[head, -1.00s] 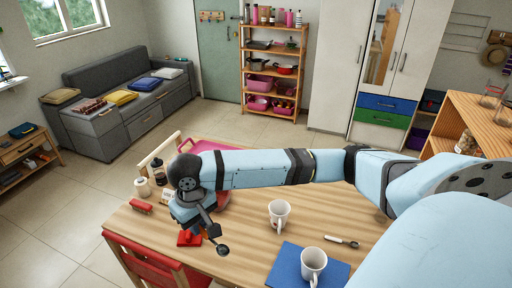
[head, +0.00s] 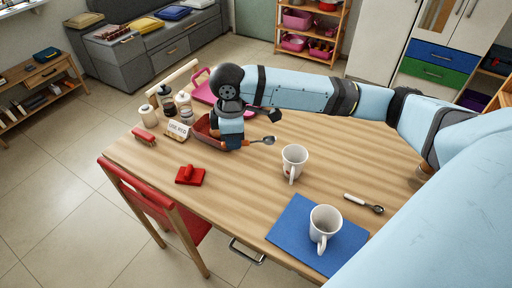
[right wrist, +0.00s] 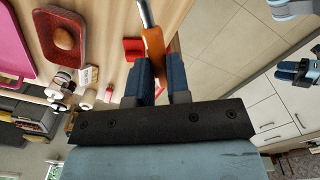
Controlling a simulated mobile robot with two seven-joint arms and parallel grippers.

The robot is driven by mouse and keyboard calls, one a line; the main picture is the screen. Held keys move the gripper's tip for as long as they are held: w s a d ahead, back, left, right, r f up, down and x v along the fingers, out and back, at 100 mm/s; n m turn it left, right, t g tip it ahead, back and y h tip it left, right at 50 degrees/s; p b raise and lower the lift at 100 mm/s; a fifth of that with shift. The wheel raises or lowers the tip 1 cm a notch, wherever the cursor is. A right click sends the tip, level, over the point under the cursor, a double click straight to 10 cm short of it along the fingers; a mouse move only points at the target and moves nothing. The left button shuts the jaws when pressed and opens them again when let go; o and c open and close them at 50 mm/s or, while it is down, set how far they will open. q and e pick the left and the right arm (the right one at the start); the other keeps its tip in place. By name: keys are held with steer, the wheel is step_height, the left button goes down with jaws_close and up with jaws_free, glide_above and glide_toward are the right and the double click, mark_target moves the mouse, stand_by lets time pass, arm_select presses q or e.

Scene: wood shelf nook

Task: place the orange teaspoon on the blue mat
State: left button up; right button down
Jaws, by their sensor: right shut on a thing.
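The orange teaspoon has an orange handle (right wrist: 153,42) and a metal bowl (head: 268,140). My right gripper (head: 238,147) is shut on the handle, also in the right wrist view (right wrist: 160,72). It holds the spoon above the table, in front of the red tray, with the bowl pointing right in the head view. The blue mat (head: 290,234) lies at the table's near right, with a white mug (head: 325,222) standing on it. The mat's left part is bare. A blue-grey gripper, apparently my left (right wrist: 292,72), shows small in the right wrist view; its opening is unclear.
A second white mug (head: 294,158) stands behind the mat. A pale-handled spoon (head: 358,200) lies right of it. A red block-like object (head: 190,175), a brush (head: 144,137), a sign (head: 178,131) and jars are at left. A red chair (head: 160,210) stands at the near edge.

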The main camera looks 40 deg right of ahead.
step_height(320, 180, down, 8)
steer(key=w+d+n+b, duration=0.2)
steer(key=n+b, duration=0.9)
steer(key=b, duration=0.1)
glide_above(242, 196)
step_height(242, 196, down, 16)
steer(key=shift+r, duration=0.1)
steer(key=shift+f, duration=0.55)
step_height(242, 196, down, 4)
steer(key=shift+r+b, duration=0.25)
steer(key=shift+b, duration=0.2)
steer(key=shift+f, duration=0.2)
arm_select(q)
step_height(242, 196, down, 10)
steer(key=d, duration=0.1)
steer(key=shift+w+f+m+h, duration=0.15)
steer(key=shift+w+m+h, duration=0.1)
steer(key=shift+m+h, duration=0.05)
arm_select(e)
steer(key=shift+r, duration=0.1)
